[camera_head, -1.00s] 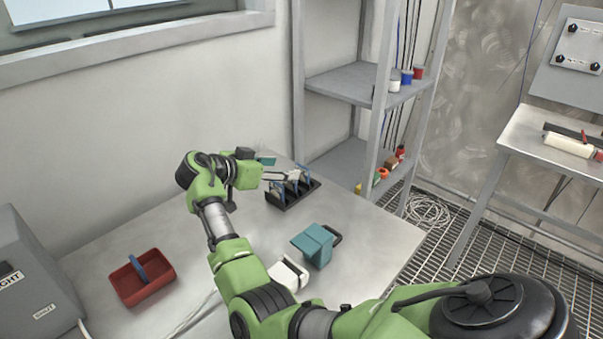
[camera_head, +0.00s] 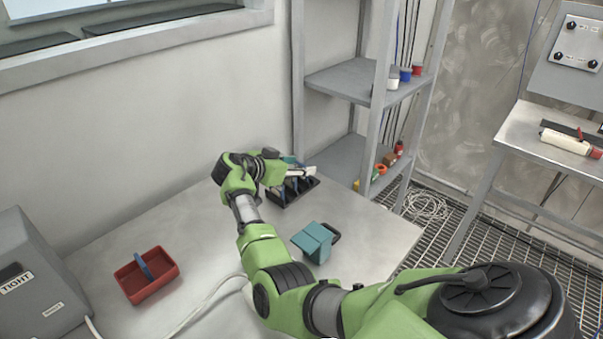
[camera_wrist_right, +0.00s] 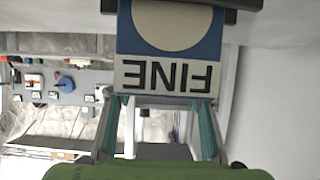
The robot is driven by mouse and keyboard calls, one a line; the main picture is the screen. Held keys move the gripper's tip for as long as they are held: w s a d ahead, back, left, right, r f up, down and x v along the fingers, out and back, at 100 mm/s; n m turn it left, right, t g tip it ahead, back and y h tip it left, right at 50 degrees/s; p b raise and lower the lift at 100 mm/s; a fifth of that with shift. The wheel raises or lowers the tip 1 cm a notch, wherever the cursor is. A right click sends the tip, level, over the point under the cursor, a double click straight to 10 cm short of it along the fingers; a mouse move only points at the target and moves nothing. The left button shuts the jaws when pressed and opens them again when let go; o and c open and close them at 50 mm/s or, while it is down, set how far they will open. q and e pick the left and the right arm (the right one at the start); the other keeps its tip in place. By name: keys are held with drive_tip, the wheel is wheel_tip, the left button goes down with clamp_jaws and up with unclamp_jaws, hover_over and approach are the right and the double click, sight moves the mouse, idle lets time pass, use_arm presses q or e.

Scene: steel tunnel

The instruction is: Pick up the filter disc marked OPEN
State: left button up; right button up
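My right gripper (camera_head: 300,172) reaches over the black rack (camera_head: 297,194) at the back of the table. The rack holds several upright blue-framed pieces, partly hidden by my gripper and too small to read. In the right wrist view, a blue plate with a pale round disc (camera_wrist_right: 178,24) is close ahead, its label reading FINE upside down. My right gripper's fingers (camera_wrist_right: 155,112) stand apart below the label, with no clear grip on the plate. I cannot read the word OPEN anywhere. My left gripper is not in view.
A red tray (camera_head: 162,284) with a blue piece in it lies on the table's left. A teal object (camera_head: 315,243) stands right of my arm. A grey box (camera_head: 35,285) is at far left. Shelves (camera_head: 345,82) rise behind the rack.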

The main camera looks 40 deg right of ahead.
drive_tip(key=c, duration=0.5)
drive_tip(key=shift+o, duration=0.2)
drive_tip(key=shift+r, duration=0.15)
